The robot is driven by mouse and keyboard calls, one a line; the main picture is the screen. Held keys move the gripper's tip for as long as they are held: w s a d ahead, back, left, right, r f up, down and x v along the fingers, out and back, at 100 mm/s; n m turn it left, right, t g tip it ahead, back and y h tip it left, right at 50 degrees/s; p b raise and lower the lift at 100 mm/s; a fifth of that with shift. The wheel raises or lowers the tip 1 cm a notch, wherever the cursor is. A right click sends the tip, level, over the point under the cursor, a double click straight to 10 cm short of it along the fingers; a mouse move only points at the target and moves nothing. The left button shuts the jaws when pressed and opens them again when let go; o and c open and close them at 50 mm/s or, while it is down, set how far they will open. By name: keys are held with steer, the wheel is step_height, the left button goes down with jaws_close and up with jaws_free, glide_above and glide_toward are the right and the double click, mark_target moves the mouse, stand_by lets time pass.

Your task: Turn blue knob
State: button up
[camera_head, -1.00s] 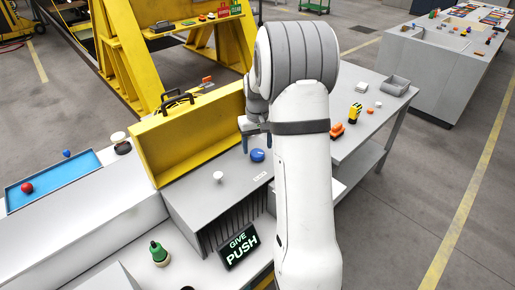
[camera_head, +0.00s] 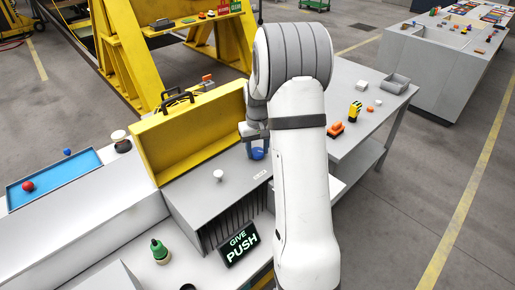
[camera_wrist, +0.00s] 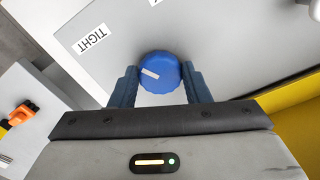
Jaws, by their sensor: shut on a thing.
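The blue knob (camera_head: 258,154) sits on top of the grey box (camera_head: 200,202), partly hidden by my gripper in the head view. In the wrist view the blue knob (camera_wrist: 161,73) is round with a small white mark on its top. My gripper (camera_wrist: 160,80) has one finger on each side of the knob and is shut on it. A label reading "TIGHT" (camera_wrist: 91,39) is on the box surface to the left of the knob in the wrist view.
A white knob (camera_head: 219,175) stands on the same box. An open yellow case (camera_head: 195,130) is just behind. A "GIVE PUSH" sign (camera_head: 238,244) and a green-topped object (camera_head: 159,251) are in front. Orange and yellow items (camera_head: 355,109) lie on the table to the right.

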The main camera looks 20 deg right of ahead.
steer(key=shift+c, duration=0.6)
steer(key=shift+m, duration=0.4)
steer(key=shift+m+b, duration=0.55)
steer(key=shift+m, duration=0.05)
steer(key=shift+a+m+b, duration=0.1)
steer(key=shift+m+b, duration=0.55)
steer(key=shift+m, duration=1.45)
steer(key=o, duration=1)
